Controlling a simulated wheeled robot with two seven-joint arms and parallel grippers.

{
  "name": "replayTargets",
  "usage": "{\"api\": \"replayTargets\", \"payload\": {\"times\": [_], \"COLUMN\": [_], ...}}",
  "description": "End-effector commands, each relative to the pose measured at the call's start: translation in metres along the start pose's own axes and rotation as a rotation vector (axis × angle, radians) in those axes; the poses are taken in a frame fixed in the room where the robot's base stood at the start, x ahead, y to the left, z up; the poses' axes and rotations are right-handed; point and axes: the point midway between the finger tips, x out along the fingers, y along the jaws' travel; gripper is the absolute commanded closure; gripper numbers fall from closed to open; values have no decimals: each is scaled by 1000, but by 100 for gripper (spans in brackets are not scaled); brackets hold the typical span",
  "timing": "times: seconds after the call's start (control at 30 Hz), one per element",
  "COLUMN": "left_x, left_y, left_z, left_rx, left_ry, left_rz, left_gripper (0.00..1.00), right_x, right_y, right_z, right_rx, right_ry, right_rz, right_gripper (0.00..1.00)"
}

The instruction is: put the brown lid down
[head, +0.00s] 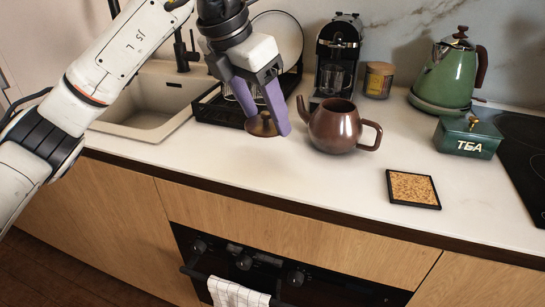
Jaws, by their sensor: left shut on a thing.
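The brown lid (262,126) is a small round disc with a knob, at the fingertips of my left gripper (262,117). The purple fingers are shut on it, one on each side. The lid is low, at or just above the white counter; I cannot tell whether it touches. The brown teapot (335,127) stands upright just right of the gripper, its top open and its spout pointing left toward the lid. My right gripper is not in view.
A dish rack (220,110) with a plate stands behind the gripper, beside the sink (143,103). A coffee machine (337,57), a jar (378,79), a green kettle (447,70) and a tea tin (466,137) stand along the back and right. A cork trivet (412,188) lies front right.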

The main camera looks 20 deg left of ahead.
Motion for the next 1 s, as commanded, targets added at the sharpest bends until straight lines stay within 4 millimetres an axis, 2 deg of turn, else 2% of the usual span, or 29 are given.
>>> {"api": "replayTargets", "payload": {"times": [0.07, 0.13, 0.4, 0.57, 0.8, 1.0], "left_x": [-4, 1, 44, 54, 83, 86], "left_y": [0, 2, 2, 2, 1, 2], "left_z": [5, 4, -15, -19, -32, -32], "left_rx": [-54, -83, -94, -93, -92, -91], "left_ry": [0, 2, 4, 2, 5, 1], "left_rz": [22, 34, 37, 36, 35, 37], "left_gripper": [62, 62, 62, 62, 62, 62], "right_x": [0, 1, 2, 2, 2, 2], "right_y": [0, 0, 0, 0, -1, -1], "right_z": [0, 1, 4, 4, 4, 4], "right_rx": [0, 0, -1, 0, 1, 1], "right_ry": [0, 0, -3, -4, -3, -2], "right_rz": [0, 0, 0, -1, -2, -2], "right_gripper": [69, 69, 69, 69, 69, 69]}}
